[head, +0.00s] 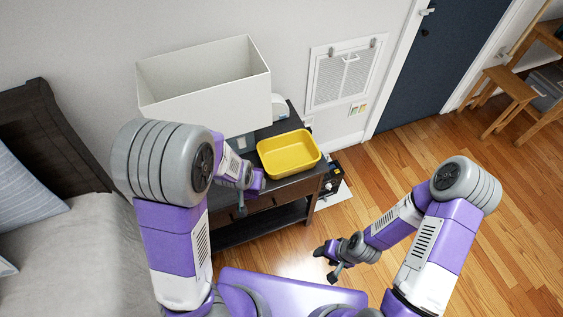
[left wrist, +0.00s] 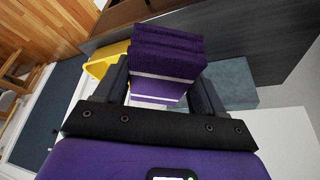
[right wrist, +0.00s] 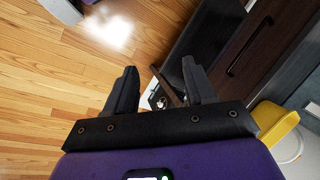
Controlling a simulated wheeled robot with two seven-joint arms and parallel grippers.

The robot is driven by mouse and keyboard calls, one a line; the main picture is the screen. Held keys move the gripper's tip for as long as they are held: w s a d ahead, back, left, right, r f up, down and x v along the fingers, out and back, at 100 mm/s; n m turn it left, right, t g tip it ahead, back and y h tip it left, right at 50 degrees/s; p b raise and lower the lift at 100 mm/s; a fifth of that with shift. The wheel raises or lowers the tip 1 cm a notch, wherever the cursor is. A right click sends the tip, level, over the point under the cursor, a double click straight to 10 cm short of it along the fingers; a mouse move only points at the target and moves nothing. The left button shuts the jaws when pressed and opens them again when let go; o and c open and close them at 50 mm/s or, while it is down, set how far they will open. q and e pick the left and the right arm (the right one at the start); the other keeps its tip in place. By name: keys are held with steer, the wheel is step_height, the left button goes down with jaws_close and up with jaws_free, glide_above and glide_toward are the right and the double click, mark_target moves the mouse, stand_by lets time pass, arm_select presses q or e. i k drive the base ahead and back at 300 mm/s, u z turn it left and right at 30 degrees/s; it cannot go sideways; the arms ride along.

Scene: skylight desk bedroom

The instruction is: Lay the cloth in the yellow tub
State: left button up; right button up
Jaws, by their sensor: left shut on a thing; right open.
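The yellow tub (head: 290,154) stands upright on the dark nightstand's top in the head view and looks empty. It also shows in the left wrist view (left wrist: 104,66), partly behind a finger, and in the right wrist view (right wrist: 274,122). The cloth (left wrist: 168,50) is a purple folded stack with pale stripes. My left gripper (head: 247,188) is shut on it, just left of the tub; the cloth is hard to tell from my purple arm in the head view. My right gripper (head: 326,262) is open and empty above the floor, in front of the nightstand.
A large white open box (head: 205,88) stands behind and left of the tub. A blue-grey block (left wrist: 230,82) shows in the left wrist view. The dark nightstand (head: 298,190) has a drawer and lower shelf. A bed (head: 85,255) is at left. The wooden floor (head: 400,150) is mostly clear at right.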

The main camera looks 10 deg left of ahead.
mark_target(289, 160)
steer(key=z, duration=1.8)
steer(key=i, duration=1.35)
steer(key=u, duration=2.9)
steer(key=i, duration=0.5)
steer(key=u, duration=0.05)
